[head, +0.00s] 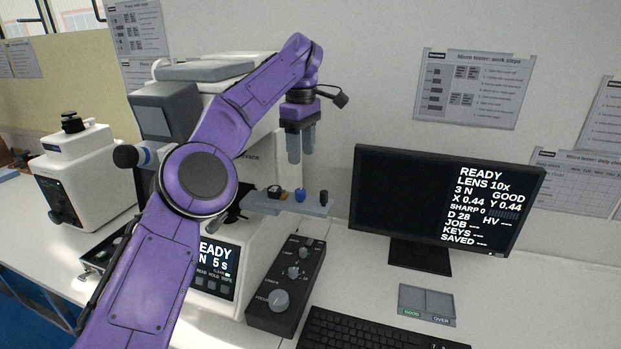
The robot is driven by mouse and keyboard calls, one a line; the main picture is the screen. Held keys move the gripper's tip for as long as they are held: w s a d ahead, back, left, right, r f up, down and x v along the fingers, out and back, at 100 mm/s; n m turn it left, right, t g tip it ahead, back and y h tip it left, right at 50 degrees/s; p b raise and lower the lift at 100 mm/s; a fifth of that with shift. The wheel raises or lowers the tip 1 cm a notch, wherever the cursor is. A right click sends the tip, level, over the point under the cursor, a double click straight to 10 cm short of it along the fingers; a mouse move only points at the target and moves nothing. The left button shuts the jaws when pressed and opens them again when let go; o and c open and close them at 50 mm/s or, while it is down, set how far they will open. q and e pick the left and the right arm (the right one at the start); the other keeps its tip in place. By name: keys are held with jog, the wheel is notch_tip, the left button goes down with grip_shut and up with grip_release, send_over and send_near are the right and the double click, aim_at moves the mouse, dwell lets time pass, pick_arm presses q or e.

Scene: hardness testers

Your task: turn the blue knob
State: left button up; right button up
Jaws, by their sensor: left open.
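The small blue knob (300,195) stands on the grey stage arm (268,204) that juts out to the right from the hardness tester (205,88). My left gripper (301,155) points down above the blue knob, with a visible gap between its fingertips and the knob. It is open, with nothing between its fingers. My purple left arm crosses in front of the tester and hides much of its front. My right gripper is out of view.
A black knob (324,197) stands close to the right of the blue one. A black control box (287,287) with grey dials sits below the stage. A monitor (447,205), keyboard (370,335) and small tray (427,302) are to the right. Another white machine (83,175) stands at left.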

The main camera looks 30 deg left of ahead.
aim_at(300, 189)
pick_arm(q)
notch_tip(300, 189, down, 3)
jog(key=shift+w+d+r+b, duration=0.1)
jog(key=shift+w+r+b, duration=0.1)
jog(key=shift+b, duration=0.95)
jog(key=f+b, duration=0.1)
jog(key=s+f+b, duration=0.1)
jog(key=f+b, duration=0.1)
jog(key=shift+s+f, duration=0.2)
jog(key=shift+s, duration=0.2)
jog(key=f, duration=0.1)
jog(key=f+b, duration=0.1)
jog(key=f, duration=0.1)
jog(key=w+f+b, duration=0.1)
jog(key=shift+a+f, duration=0.15)
jog(key=shift+a, duration=0.1)
jog(key=shift+s+d+r, duration=0.15)
jog(key=shift+s+r, duration=0.05)
jog(key=shift+s, duration=0.1)
jog(key=shift+w+f, duration=0.1)
grip_shut()
